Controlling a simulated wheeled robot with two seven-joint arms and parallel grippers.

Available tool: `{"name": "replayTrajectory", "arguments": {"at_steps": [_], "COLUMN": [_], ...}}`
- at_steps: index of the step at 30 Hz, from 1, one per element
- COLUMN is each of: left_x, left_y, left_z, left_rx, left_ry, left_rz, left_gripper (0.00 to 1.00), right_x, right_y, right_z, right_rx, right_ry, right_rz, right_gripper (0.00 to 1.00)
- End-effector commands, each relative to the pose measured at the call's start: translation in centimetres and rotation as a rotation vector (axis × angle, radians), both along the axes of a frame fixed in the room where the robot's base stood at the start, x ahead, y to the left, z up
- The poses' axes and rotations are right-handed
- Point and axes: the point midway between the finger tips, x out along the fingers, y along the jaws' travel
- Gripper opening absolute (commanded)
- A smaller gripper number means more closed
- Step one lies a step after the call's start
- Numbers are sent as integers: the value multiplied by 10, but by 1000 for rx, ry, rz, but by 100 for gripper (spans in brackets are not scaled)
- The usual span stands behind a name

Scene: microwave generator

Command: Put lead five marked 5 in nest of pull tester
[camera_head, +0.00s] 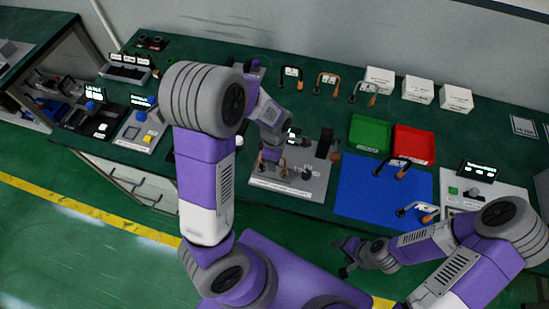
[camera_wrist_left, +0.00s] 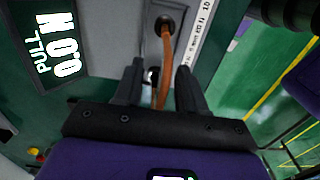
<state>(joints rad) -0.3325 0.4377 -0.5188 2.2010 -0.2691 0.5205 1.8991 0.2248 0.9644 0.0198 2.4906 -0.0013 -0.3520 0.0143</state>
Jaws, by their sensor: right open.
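The pull tester (camera_head: 300,192) is a light grey plate with a dark upright part on its right side. In the left wrist view its display (camera_wrist_left: 55,45) reads PULL 0.0 N. An orange lead (camera_head: 262,166) with dark ends stands on the tester. The lead (camera_wrist_left: 165,55) runs between my left fingers, with a gap showing on both sides; its number is not readable. My left gripper (camera_wrist_left: 160,75) is open around it. In the head view my left arm partly hides the tester's nest. My right gripper (camera_head: 350,256) is open and empty in front of the blue mat.
Two leads lie on the blue mat (camera_head: 360,195). Green (camera_head: 369,134) and red (camera_head: 414,145) trays sit behind it. More leads (camera_head: 327,84) and white boxes (camera_head: 417,90) stand at the back. A control panel (camera_head: 477,190) is at the right.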

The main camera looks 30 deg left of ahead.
Motion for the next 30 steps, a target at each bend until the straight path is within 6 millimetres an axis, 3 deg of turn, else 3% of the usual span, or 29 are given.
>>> {"name": "replayTrajectory", "arguments": {"at_steps": [8,21,30], "left_x": [1,1,0], "left_y": [0,0,0], "left_z": [8,96,123], "left_rx": [0,-2,0], "left_ry": [-3,-7,-1], "left_rz": [-1,-1,0], "left_gripper": [40,40,40], "right_x": [0,0,0], "right_y": [0,0,0], "right_z": [4,25,30], "right_rx": [0,0,0], "right_ry": [0,0,0], "right_rz": [0,0,0], "right_gripper": [60,60,60]}}
